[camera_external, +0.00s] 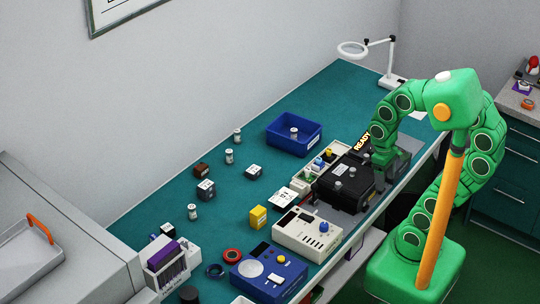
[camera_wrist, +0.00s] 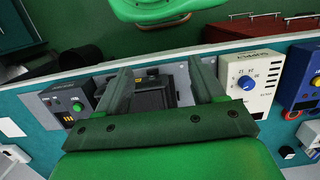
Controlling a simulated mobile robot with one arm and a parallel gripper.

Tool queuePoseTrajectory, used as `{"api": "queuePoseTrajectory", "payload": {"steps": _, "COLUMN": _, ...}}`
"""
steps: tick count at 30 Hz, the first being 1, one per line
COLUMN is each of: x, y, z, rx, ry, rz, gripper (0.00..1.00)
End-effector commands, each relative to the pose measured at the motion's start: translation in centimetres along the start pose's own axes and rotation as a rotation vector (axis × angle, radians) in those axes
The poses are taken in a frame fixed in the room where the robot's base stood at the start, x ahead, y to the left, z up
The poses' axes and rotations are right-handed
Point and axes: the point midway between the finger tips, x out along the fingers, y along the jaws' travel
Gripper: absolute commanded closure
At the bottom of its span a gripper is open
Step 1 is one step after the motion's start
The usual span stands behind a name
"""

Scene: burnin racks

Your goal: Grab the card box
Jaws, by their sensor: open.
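No object is clearly labelled as the card box, so I cannot tell which one it is. A white holder (camera_external: 150,276) with purple-topped upright cards (camera_external: 172,257) stands at the table's near left end in the external view. My gripper (camera_external: 384,188) is far from it, low at the right end of a black boxy device (camera_external: 343,184). In the wrist view my gripper (camera_wrist: 160,76) has its two fingers wide apart, with part of a black device (camera_wrist: 152,97) showing between them. I cannot tell whether the fingers touch it. Nothing is held.
A cream instrument (camera_external: 306,234) and a blue instrument (camera_external: 266,275) stand left of the black device. A blue bin (camera_external: 292,143), a yellow box (camera_external: 258,217) and several small jars lie farther back. A magnifier lamp (camera_external: 388,66) stands at the far end. The back strip has free room.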

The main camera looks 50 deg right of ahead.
Motion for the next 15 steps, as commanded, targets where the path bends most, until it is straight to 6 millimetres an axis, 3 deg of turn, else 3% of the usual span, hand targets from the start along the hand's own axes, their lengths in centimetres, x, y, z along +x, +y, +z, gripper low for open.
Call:
{"api": "queuePoseTrajectory", "payload": {"steps": 5, "x": 0.2, "y": -1.1, "z": -0.9, "rx": 0.017, "ry": -0.018, "rz": -0.037, "gripper": 0.32}}
{"api": "queuePoseTrajectory", "payload": {"steps": 15, "x": 0.9, "y": -6.3, "z": -5.5, "rx": 0.135, "ry": -0.103, "rz": -0.233, "gripper": 0.32}}
